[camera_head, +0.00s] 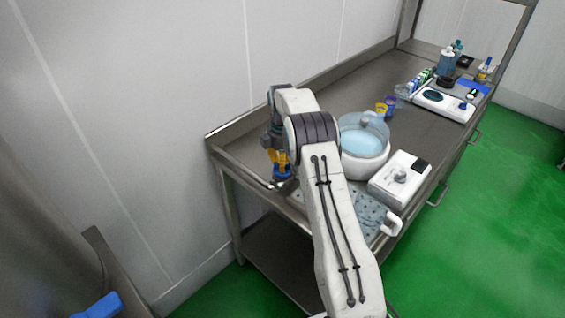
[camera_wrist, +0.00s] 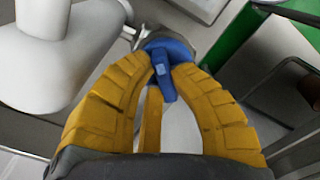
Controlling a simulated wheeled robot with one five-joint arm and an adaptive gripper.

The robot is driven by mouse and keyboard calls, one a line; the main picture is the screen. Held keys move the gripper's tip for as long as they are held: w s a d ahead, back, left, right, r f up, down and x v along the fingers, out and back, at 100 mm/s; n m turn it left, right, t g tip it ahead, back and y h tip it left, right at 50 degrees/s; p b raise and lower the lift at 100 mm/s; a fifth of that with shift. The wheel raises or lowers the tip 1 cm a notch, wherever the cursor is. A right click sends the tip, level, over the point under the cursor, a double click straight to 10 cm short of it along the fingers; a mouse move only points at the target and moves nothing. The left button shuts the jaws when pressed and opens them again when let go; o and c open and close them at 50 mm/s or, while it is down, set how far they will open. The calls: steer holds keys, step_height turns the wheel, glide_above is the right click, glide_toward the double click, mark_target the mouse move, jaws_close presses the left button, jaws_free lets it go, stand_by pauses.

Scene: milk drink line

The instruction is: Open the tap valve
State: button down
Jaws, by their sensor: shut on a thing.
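The tap valve (camera_wrist: 163,80) is a blue handle with a rounded blue part (camera_wrist: 172,50) behind it, in the upper middle of the wrist view. In the head view, my gripper (camera_head: 281,160) points down over the left front corner of the steel table. Blue of the valve (camera_head: 283,174) shows just under the fingers. My arm and gripper hide most of the tap, and I cannot tell how far the handle is turned.
The steel table (camera_head: 340,95) runs back to the right. A white bowl-like vessel (camera_head: 366,165) and a white scale-like device (camera_head: 402,178) stand right of my arm. Another blue handle (camera_head: 98,305) shows at bottom left. Green floor (camera_head: 510,180) is clear at right.

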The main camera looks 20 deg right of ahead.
steer(key=n, duration=0.6)
steer(key=shift+a+n, duration=0.2)
steer(key=shift+n, duration=0.2)
steer(key=shift+f, duration=0.1)
stand_by(0.3)
steer(key=c, duration=1.1)
jaws_free()
steer(key=shift+r, duration=0.25)
step_height(320, 180, up, 12)
steer(key=shift+f, duration=0.2)
steer(key=shift+r, duration=0.1)
